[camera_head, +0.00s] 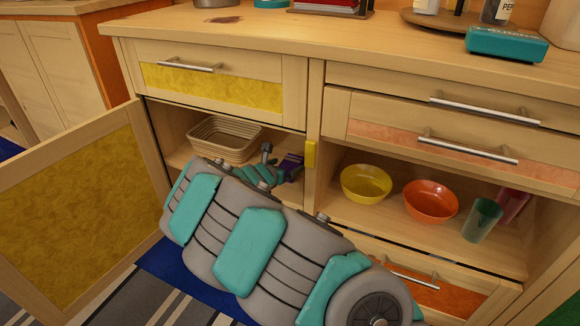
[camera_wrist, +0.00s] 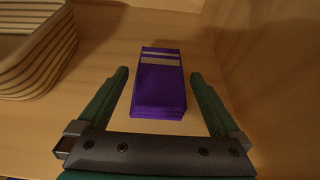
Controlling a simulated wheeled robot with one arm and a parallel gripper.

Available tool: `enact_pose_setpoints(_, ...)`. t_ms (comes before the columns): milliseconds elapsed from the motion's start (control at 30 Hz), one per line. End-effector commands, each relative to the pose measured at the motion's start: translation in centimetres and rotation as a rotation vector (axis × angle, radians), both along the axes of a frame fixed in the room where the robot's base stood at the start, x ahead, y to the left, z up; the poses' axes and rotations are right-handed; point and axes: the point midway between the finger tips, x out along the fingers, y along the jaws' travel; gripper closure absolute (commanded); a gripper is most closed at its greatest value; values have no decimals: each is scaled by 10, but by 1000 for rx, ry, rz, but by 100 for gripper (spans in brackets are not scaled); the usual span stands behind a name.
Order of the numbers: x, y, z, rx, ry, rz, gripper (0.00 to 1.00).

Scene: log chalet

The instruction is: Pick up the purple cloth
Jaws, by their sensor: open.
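The purple cloth (camera_wrist: 159,85) is a folded stack with pale stripes near its far end. It lies on the wooden cabinet shelf (camera_wrist: 200,32). In the wrist view my gripper (camera_wrist: 158,85) is open, with one green finger on each side of the cloth and visible gaps between. The fingers do not appear to touch it. In the head view the cloth (camera_head: 291,167) shows partly inside the left cabinet opening, beside my gripper (camera_head: 277,165). My arm hides part of the shelf and the gripper there.
A striped beige basket (camera_head: 224,138) stands left of the cloth. The cabinet door (camera_head: 80,215) hangs open at left. A divider post (camera_head: 312,135) separates the right compartment, which holds a yellow bowl (camera_head: 366,184), an orange bowl (camera_head: 431,201) and a green cup (camera_head: 482,220).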

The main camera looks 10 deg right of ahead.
Motion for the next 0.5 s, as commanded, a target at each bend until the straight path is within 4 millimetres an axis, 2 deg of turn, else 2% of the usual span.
enact_pose_setpoints(233,22,-16,-13,1,3,-1,0)
enact_pose_setpoints(500,30,-20,-16,0,1,1,0)
